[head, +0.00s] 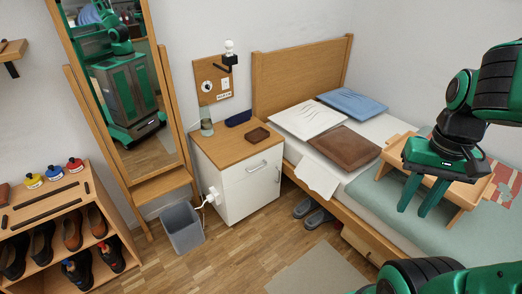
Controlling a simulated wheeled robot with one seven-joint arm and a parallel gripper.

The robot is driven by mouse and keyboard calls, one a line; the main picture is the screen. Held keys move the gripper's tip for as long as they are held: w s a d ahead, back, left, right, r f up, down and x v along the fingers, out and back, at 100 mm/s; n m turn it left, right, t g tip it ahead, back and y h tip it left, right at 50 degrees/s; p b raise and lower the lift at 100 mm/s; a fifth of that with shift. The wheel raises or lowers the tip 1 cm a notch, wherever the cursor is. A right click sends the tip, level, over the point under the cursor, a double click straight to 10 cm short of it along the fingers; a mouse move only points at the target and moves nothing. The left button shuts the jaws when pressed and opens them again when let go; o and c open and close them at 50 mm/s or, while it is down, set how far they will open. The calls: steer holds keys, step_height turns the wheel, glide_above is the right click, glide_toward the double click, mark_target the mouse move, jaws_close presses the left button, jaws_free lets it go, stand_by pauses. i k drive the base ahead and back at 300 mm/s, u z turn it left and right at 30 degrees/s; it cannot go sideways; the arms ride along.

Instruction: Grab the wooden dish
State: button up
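The wooden dish (257,136) looks like a small dark brown square piece. It lies on the wooden top of the white nightstand (212,147), near its right front part. My gripper (415,212) is at the right of the head view, with its two green fingers pointing down and apart. It appears open and empty. It hangs in front of the bed and bed tray, well to the right of the dish and not touching it.
A dark blue case (238,118) and a glass carafe (206,122) stand behind the dish. The bed holds pillows and a wooden bed tray (396,150). A grey bin (182,228), slippers (319,219) and a mirror (125,80) are nearby. Floor shows in front.

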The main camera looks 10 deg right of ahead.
mark_target(256, 135)
steer(key=k, duration=0.35)
steer(key=u, duration=0.55)
steer(key=i, duration=2.05)
steer(key=z, duration=0.9)
